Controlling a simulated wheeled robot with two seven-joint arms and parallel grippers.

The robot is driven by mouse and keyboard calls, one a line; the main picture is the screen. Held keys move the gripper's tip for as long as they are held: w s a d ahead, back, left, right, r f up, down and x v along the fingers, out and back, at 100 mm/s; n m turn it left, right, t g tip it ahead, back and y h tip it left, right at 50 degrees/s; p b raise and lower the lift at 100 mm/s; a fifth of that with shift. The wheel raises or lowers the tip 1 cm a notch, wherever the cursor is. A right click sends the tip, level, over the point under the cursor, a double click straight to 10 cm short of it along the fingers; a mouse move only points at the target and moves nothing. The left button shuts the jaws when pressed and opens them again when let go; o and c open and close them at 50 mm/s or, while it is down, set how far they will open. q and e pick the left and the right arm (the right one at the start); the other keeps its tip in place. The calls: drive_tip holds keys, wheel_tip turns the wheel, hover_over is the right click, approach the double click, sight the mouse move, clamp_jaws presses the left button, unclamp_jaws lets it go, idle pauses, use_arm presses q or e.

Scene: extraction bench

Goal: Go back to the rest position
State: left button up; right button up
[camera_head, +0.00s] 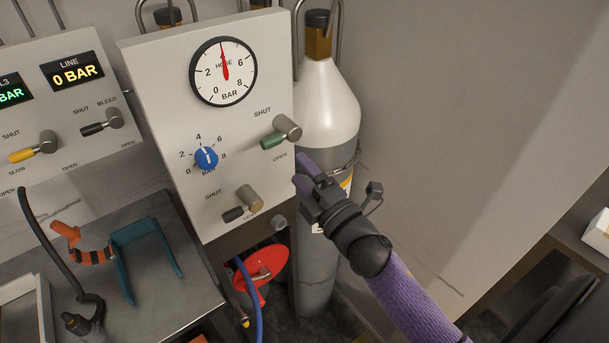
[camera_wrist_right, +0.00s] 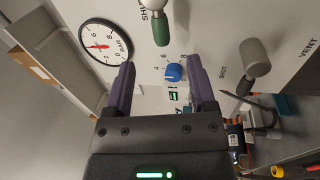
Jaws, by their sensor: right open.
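My right gripper (camera_head: 304,172) is in front of the regulator panel's right edge, beside the gas cylinder (camera_head: 330,105). In the right wrist view my right gripper (camera_wrist_right: 163,78) has its two purple fingers well apart, with nothing between them touching either finger. The green-handled valve (camera_head: 275,138) is just above and left of the fingertips and appears apart from them. The blue knob (camera_head: 206,158) is farther left on the panel and also shows in the wrist view (camera_wrist_right: 174,73). My left gripper is not in view.
The panel (camera_head: 150,100) carries a hose gauge (camera_head: 223,72), its needle near 4, and a grey lower valve (camera_head: 243,203). A second panel (camera_head: 75,130) reads LINE 0 BAR. A bench (camera_head: 175,290) holds a teal stand (camera_head: 145,240). A red disc (camera_head: 260,270) sits below. Bare wall lies right.

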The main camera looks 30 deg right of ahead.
drive_tip(key=shift+s, duration=0.3)
drive_tip(key=shift+f, duration=0.1)
drive_tip(key=s+f+m+g+h+b, duration=0.1)
drive_tip(key=s+f+m+g+b, duration=0.2)
drive_tip(key=f, duration=0.9)
drive_tip(key=s+f+m+g+h+b, duration=0.1)
drive_tip(key=s+f+m+g+b, duration=0.15)
drive_tip(key=f, duration=0.85)
drive_tip(key=s+f+m+g+h+b, duration=0.1)
drive_tip(key=s+f+m+g+b, duration=0.2)
drive_tip(key=f, duration=0.9)
drive_tip(key=s+a+f+m+g+b, duration=0.1)
drive_tip(key=s+f+m+g+b, duration=0.2)
drive_tip(key=s+f, duration=0.8)
drive_tip(key=s+a+f+m+g+b, duration=0.1)
drive_tip(key=s+f+m+g+b, duration=0.2)
drive_tip(key=s, duration=1.4)
wheel_tip(320, 180, down, 8)
drive_tip(key=m+g, duration=0.2)
drive_tip(key=g, duration=0.3)
drive_tip(key=shift+s+a, duration=0.2)
drive_tip(key=shift+a, duration=0.1)
